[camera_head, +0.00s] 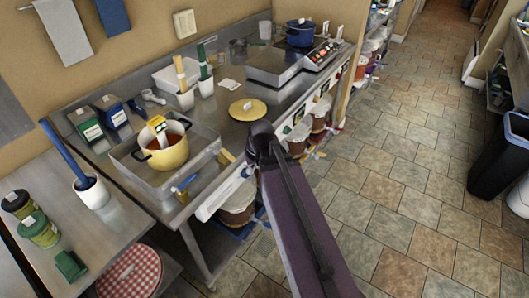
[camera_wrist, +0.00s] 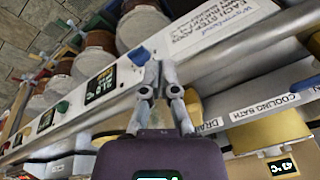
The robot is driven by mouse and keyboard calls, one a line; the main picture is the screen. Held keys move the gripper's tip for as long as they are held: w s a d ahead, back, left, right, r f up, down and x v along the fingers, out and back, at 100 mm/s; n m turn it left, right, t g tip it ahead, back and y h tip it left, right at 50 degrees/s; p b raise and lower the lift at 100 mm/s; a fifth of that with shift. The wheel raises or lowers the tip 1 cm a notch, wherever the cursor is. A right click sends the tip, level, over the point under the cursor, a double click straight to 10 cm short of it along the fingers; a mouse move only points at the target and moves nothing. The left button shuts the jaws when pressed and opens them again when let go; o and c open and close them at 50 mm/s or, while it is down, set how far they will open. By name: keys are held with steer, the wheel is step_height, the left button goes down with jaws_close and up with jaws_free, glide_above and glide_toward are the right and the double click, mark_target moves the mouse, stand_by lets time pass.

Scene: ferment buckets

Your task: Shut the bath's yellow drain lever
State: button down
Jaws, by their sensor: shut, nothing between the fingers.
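The cooling bath (camera_head: 150,180) is a steel basin on the counter in the head view, with a yellow pot (camera_head: 165,152) of brown liquid in it. A yellow lever (camera_head: 227,156) sticks out at its right side. In the wrist view, a yellowish piece (camera_wrist: 192,105) shows beside my right finger, above the "DRAIN" label (camera_wrist: 210,124); my finger partly covers it. A "COOLING BATH" label (camera_wrist: 262,108) is to the right. My gripper (camera_wrist: 157,66) is shut and empty, beside that piece; I cannot tell whether they touch. My arm hides its tips in the head view.
A white rail (camera_wrist: 205,25) with writing runs past my fingers. Lidded buckets (camera_head: 238,205) stand below the counter's front edge. A blue handle (camera_head: 185,183) is by the bath's front. The tiled floor (camera_head: 400,170) to the right is open.

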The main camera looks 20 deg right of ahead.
steer(key=s+a+g+h, duration=0.1)
steer(key=s+a+g, duration=0.1)
steer(key=s+a, duration=0.2)
steer(key=shift+s+a+f+m+h, duration=0.2)
steer(key=shift+s+a+m+h, duration=0.1)
steer(key=shift+s+a+h, duration=0.15)
